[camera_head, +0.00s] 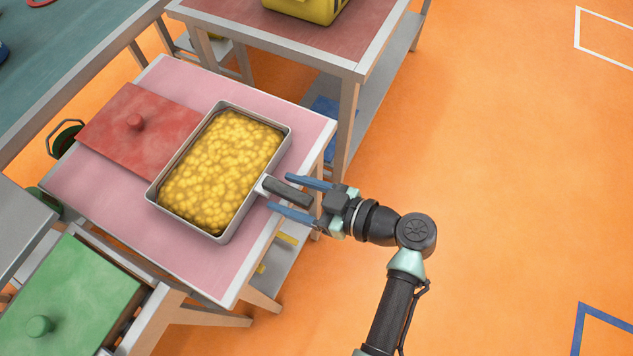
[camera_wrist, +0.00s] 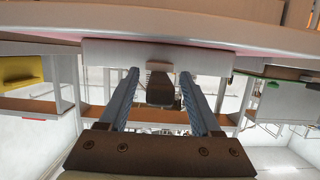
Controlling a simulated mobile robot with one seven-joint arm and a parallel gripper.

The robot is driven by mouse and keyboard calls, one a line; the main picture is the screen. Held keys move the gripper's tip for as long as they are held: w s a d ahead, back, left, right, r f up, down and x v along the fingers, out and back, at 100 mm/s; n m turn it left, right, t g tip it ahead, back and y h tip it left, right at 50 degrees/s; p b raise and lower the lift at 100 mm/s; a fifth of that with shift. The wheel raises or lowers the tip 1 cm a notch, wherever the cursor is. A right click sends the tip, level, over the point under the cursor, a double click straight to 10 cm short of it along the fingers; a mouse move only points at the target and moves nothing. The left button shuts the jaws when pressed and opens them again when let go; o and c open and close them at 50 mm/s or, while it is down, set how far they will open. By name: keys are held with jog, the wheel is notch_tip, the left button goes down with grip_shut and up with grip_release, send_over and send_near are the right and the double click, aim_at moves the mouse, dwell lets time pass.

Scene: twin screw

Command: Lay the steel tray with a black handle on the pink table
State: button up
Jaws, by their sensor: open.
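The steel tray (camera_head: 240,236) holds a yellow lumpy filling and sits on the pink table (camera_head: 90,196). Its black handle (camera_head: 287,192) points right, past the table's edge. My gripper (camera_head: 277,197) is open, with one blue finger on each side of the handle. In the wrist view the tray's pale side (camera_wrist: 215,56) is ahead, and the dark handle (camera_wrist: 160,88) lies between my two fingers (camera_wrist: 158,75). I see a gap on both sides of the handle. The tray's underside contact with the table is hidden.
A red lid-like board with a knob (camera_head: 135,122) lies left of the tray on the pink table. A green board with a knob (camera_head: 75,295) is at lower left. A red-topped table (camera_head: 240,22) with a yellow case (camera_head: 305,8) stands behind. Orange floor at right is open.

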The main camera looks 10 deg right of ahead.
jog(key=b+v, duration=0.2)
jog(key=v, duration=1.1)
jog(key=shift+r, duration=0.15)
